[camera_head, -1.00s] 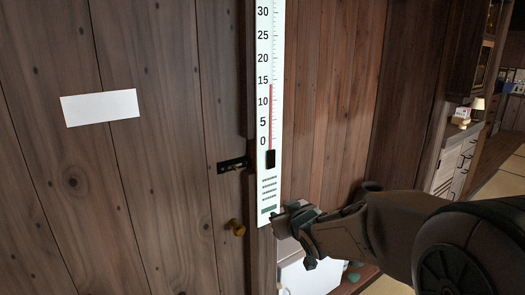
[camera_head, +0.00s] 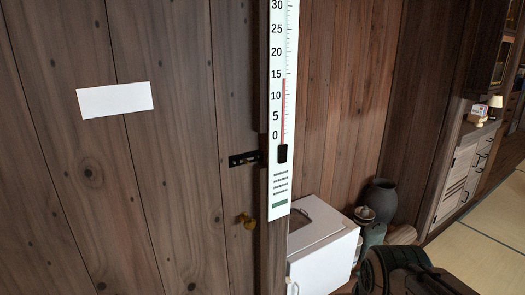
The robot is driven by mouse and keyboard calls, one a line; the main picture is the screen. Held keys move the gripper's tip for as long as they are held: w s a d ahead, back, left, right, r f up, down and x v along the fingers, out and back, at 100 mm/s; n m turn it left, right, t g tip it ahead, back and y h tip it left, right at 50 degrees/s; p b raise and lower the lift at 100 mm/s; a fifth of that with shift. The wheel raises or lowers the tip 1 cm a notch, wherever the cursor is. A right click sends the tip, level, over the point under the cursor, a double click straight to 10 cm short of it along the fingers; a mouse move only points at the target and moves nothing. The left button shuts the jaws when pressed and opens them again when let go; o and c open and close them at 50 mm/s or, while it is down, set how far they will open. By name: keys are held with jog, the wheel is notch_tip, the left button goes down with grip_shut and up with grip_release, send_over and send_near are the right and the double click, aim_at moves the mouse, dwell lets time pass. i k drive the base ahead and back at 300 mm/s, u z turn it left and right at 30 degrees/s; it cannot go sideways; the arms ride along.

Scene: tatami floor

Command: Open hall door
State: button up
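The wooden hall door (camera_head: 160,190) fills the left of the head view, made of brown vertical planks with a white blank sheet (camera_head: 115,99) on it. It looks closed against the post on its right. A small brass knob (camera_head: 246,220) sits near its right edge, below a black latch (camera_head: 245,158) that reaches toward the post. Nothing touches the knob or the latch. My arm shows only as a dark part at the bottom right, and my gripper is out of view.
A tall white thermometer (camera_head: 281,110) hangs on the post beside the door. Right of it stand a white cabinet (camera_head: 322,250) and a dark vase (camera_head: 381,198) by the plank wall. Drawers (camera_head: 465,170) and open tatami (camera_head: 495,225) lie further right.

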aim_at(124, 124)
jog(key=u, duration=1.45)
jog(key=k, duration=0.65)
jog(key=z, duration=0.35)
jog(key=i, duration=1.2)
jog(key=z, duration=0.05)
